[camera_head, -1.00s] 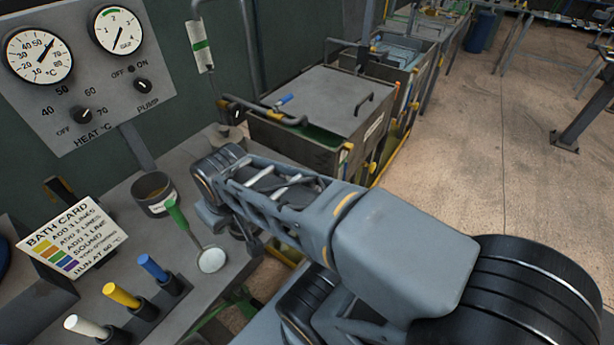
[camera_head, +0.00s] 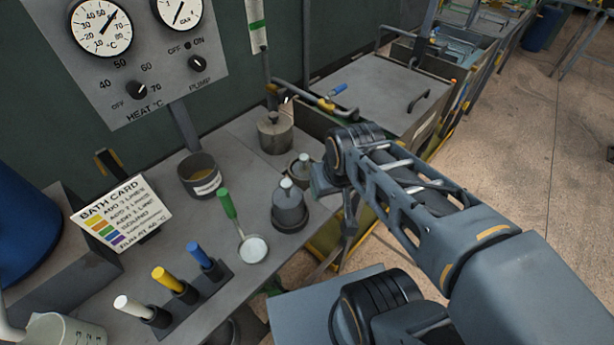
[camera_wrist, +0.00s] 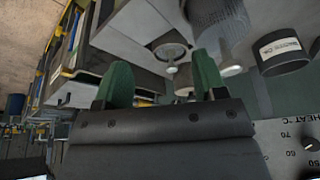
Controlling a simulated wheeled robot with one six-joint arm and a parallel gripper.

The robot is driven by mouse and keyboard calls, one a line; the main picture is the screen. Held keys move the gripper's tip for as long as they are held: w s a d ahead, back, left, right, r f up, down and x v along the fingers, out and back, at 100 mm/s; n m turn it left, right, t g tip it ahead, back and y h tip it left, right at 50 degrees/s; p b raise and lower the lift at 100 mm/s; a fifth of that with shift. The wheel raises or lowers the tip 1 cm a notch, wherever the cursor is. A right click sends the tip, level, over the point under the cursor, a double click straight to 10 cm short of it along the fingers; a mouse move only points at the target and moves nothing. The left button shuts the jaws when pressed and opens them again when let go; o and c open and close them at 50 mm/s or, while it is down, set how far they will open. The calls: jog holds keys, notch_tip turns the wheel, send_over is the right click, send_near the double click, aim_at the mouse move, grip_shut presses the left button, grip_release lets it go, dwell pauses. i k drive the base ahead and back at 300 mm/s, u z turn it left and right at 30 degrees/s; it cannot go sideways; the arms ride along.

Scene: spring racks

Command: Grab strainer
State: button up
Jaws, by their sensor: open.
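The strainer (camera_head: 228,205) lies on the grey bench in the head view. It has a green handle and a round pale bowl at its near end. It stands apart from my gripper, to the left of my arm's end. My gripper's two green fingertips (camera_wrist: 162,82) show in the wrist view, spread apart with nothing between them. In the head view my gripper is mostly hidden at the arm's far end. I cannot make out the strainer clearly in the wrist view.
A labelled cup (camera_head: 201,177) is behind the strainer. A rack (camera_head: 187,300) with white, yellow and blue handles is in front. A bath card (camera_head: 122,213) stands at left. A lidded tank (camera_head: 390,95) is behind.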

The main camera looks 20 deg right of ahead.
aim_at(301, 170)
jog(key=u, duration=2.75)
jog(key=k, duration=0.75)
jog(key=z, duration=0.6)
jog(key=i, duration=0.45)
jog(key=u, duration=0.05)
